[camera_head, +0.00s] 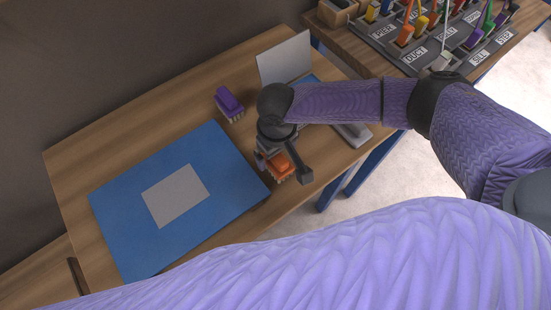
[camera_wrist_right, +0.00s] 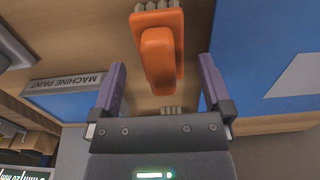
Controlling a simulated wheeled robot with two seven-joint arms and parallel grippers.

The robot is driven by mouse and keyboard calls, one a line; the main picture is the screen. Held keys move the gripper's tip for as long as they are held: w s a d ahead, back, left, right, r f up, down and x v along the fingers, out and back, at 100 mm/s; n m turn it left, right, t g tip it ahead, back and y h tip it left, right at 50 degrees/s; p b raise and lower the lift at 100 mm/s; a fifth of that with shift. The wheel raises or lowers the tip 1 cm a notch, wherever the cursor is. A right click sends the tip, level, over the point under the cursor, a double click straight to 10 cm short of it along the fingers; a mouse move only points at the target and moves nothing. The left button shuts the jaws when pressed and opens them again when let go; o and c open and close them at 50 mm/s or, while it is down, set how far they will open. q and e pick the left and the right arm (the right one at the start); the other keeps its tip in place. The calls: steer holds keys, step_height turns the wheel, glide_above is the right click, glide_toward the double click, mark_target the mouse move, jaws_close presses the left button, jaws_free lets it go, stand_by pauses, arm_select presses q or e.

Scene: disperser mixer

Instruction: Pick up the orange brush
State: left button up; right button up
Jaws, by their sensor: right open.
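The orange brush (camera_head: 278,167) lies on the wooden table near its front edge, partly hidden by my right gripper in the head view. In the right wrist view the orange brush (camera_wrist_right: 159,55) shows its handle and pale bristles between and beyond the fingertips. My right gripper (camera_head: 272,160) is right over the brush. In the wrist view my right gripper (camera_wrist_right: 160,85) is open, with one purple finger on each side of the brush and a gap to both. My left gripper is not in view; a large purple arm part crosses the bottom of the head view.
A purple brush (camera_head: 229,103) stands behind the gripper. A blue mat (camera_head: 115,194) with a grey square (camera_head: 176,195) lies to the left. A grey upright panel (camera_head: 286,59) stands behind. A rack of coloured tools (camera_head: 425,42) is on another table at upper right.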

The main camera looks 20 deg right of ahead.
mark_target(276, 160)
step_height(276, 160, down, 2)
steer(key=shift+f+b, duration=0.1)
steer(key=shift+b, duration=0.2)
steer(key=shift+s+f, duration=0.1)
steer(key=shift+f, duration=0.25)
steer(key=shift+c, duration=0.4)
steer(key=c, duration=1.2)
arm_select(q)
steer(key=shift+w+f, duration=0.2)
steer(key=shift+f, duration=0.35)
arm_select(e)
steer(key=shift+c, duration=0.3)
